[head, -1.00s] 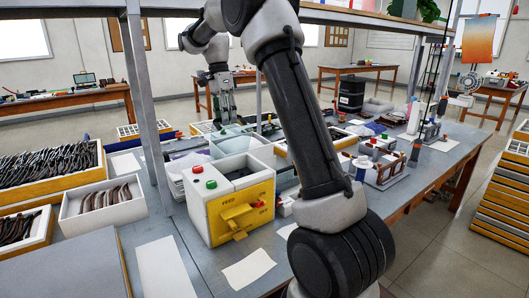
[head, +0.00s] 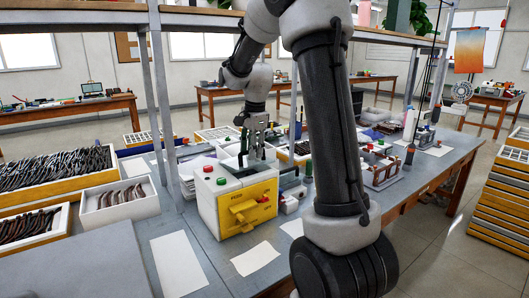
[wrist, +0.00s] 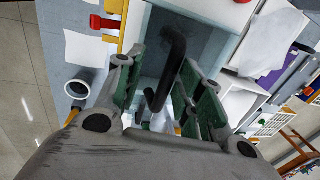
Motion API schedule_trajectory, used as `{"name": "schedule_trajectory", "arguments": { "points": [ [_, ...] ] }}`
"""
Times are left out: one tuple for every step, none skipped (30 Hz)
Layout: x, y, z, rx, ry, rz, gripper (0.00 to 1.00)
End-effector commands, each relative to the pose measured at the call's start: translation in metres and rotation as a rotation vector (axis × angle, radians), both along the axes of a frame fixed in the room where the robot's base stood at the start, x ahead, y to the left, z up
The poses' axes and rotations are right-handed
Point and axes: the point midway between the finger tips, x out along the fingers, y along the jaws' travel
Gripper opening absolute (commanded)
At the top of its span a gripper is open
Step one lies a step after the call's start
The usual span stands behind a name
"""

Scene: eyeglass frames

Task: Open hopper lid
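The hopper machine (head: 208,208) is a white box with a yellow front marked FEED and OFF, standing on the bench. My gripper (head: 257,155) is over the back of its top, pointing down. In the wrist view, a black bent handle (wrist: 172,65) runs between the two green-padded fingers of my gripper (wrist: 168,95). The fingers are apart, with gaps beside the handle. A grey-blue panel (wrist: 152,62) lies under the handle; it appears to be the lid. My fingers hide much of it, and I cannot tell whether it is fully closed.
A red button (head: 208,168) and a green button (head: 222,181) stand on the machine's top. A shelf post (head: 158,110) rises to its left. White trays of frames (head: 120,207) lie further left. Paper sheets (head: 256,259) lie in front. Small fixtures (head: 375,172) occupy the right.

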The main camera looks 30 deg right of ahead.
Motion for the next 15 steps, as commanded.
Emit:
{"name": "schedule_trajectory", "arguments": {
  "points": [
    [-0.001, 0.000, 0.012, -0.001, -0.005, 0.000, 0.35],
    [-0.002, 0.000, 0.018, -0.001, -0.005, 0.000, 0.35],
    [-0.003, 0.000, 0.026, -0.001, -0.004, 0.000, 0.35],
    [-0.004, 0.000, 0.032, -0.001, -0.004, 0.000, 0.35],
    [-0.005, 0.000, 0.038, -0.001, -0.004, 0.000, 0.35],
    [-0.006, 0.000, 0.046, -0.001, -0.004, 0.000, 0.35],
    [-0.007, 0.000, 0.053, -0.001, -0.004, 0.000, 0.35],
    [-0.008, 0.000, 0.059, -0.001, -0.004, 0.000, 0.35],
    [-0.010, 0.000, 0.068, -0.001, -0.004, 0.000, 0.35],
    [-0.011, 0.000, 0.064, -0.009, 0.002, 0.053, 0.35],
    [-0.011, 0.000, 0.063, -0.018, 0.002, 0.105, 0.35],
    [-0.011, 0.000, 0.063, -0.029, 0.002, 0.171, 0.35],
    [-0.012, 0.000, 0.061, -0.037, 0.006, 0.220, 0.35],
    [-0.016, 0.001, 0.056, -0.042, 0.017, 0.268, 0.35],
    [-0.021, 0.001, 0.050, -0.050, 0.028, 0.333, 0.35]
  ]
}}
